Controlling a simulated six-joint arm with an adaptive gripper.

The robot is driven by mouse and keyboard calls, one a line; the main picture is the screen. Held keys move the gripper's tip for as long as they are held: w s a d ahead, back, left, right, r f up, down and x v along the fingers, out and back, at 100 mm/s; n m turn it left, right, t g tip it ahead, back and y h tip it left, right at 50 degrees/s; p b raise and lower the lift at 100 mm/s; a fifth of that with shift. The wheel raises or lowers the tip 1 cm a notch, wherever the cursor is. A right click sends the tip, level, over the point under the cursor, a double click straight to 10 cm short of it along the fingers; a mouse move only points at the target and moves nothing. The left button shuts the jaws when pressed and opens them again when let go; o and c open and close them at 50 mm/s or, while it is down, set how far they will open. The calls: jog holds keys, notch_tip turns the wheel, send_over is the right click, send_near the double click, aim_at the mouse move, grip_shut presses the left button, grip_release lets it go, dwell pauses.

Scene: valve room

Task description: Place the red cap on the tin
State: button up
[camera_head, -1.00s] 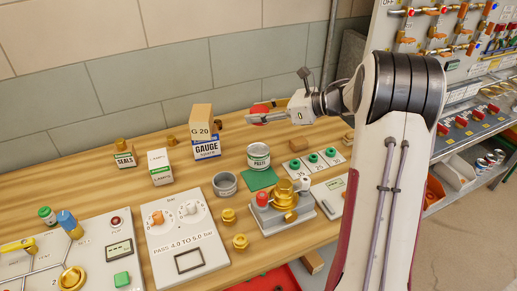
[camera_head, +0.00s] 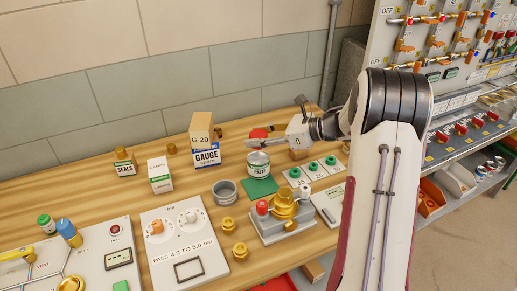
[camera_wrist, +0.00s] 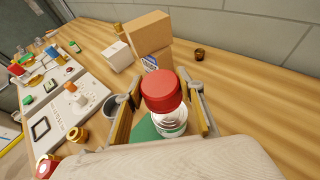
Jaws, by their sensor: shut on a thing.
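My gripper (camera_wrist: 163,95) is shut on the red cap (camera_wrist: 161,90), with one finger on each side of it. The red cap also shows in the head view (camera_head: 258,133), just above the tin (camera_head: 258,165). A small gap shows between cap and tin in the head view. In the wrist view the cap hides part of the tin (camera_wrist: 172,126), whose ringed metal top shows below it.
The GAUGE box (camera_head: 206,157) with a tan G 20 block (camera_head: 201,127) on it stands left of the tin. A grey open cup (camera_head: 224,192) and a brass valve fixture (camera_head: 285,208) are in front. Green knobs (camera_head: 312,167) are to the right.

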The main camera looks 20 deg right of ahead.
aim_at(259, 158)
jog(key=shift+f, duration=0.45)
jog(key=shift+f, duration=0.1)
jog(key=shift+f, duration=1.75)
jog(key=shift+f, duration=0.5)
jog(key=o, duration=0.8)
jog(key=shift+c, duration=0.2)
jog(key=shift+r, duration=0.1)
